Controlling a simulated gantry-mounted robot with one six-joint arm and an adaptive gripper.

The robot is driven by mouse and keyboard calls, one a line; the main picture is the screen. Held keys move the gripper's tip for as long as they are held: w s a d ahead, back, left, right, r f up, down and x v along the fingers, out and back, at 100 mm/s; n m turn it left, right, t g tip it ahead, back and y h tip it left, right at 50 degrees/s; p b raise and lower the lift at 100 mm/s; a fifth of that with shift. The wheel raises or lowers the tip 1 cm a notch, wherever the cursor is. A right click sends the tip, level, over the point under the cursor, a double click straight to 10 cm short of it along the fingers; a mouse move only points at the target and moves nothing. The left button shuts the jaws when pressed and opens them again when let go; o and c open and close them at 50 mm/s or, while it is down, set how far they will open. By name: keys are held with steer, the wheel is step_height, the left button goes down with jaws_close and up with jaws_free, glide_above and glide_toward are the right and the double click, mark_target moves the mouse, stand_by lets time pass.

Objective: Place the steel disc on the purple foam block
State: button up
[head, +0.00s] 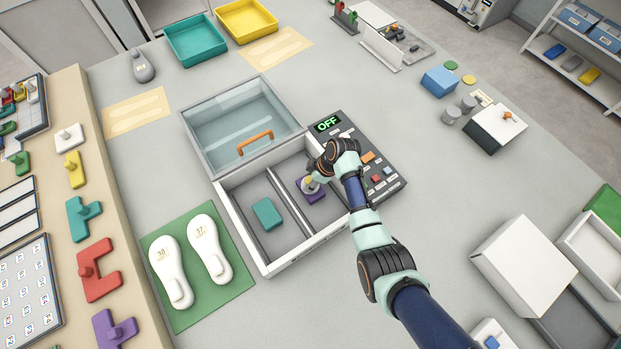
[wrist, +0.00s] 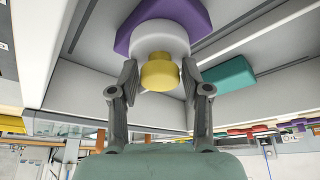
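The purple foam block (head: 315,196) lies in the right compartment of the white open-lidded box. It also shows at the top of the wrist view (wrist: 190,12). A pale round disc (wrist: 160,35) with a yellow knob (wrist: 160,72) sits against the purple block, apparently resting on it; I take it to be the steel disc. In the head view, the disc (head: 311,184) is partly hidden by my gripper (head: 316,178). In the wrist view, my gripper (wrist: 160,78) has its fingers apart on both sides of the knob, with narrow gaps showing.
The white box (head: 243,220) has raised walls and divider rails. A teal block (head: 266,213) lies in its left compartment. The glass lid (head: 240,118) with an orange handle stands open behind. A control panel (head: 372,170) reading OFF is to the right. Two grey cylinders (head: 459,109) stand farther right.

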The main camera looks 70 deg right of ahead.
steer(key=shift+o, duration=0.6)
steer(key=shift+r, duration=0.1)
steer(key=shift+r, duration=0.25)
steer(key=p+v, duration=0.2)
steer(key=v, duration=0.9)
steer(key=shift+s+r, duration=0.25)
steer(key=w+a+r+t+h, duration=0.1)
steer(key=w+a+r, duration=0.35)
steer(key=a, duration=0.35)
steer(key=w+a+r+t, duration=0.2)
steer(key=w+a+r, duration=0.2)
steer(key=w+a, duration=0.3)
steer(key=w+a+r+t+h, duration=0.1)
steer(key=w+a+r, duration=0.4)
steer(key=a, duration=0.5)
steer(key=s+a+r+m+t, duration=0.1)
steer(key=a+r+t, duration=0.1)
steer(key=a+r, duration=0.3)
steer(key=s+a+r+t+y, duration=0.1)
steer(key=s+a+r+t, duration=0.1)
steer(key=a+r, duration=0.4)
steer(key=a, duration=0.4)
steer(key=shift+a+m, duration=0.3)
steer(key=shift+m, duration=0.1)
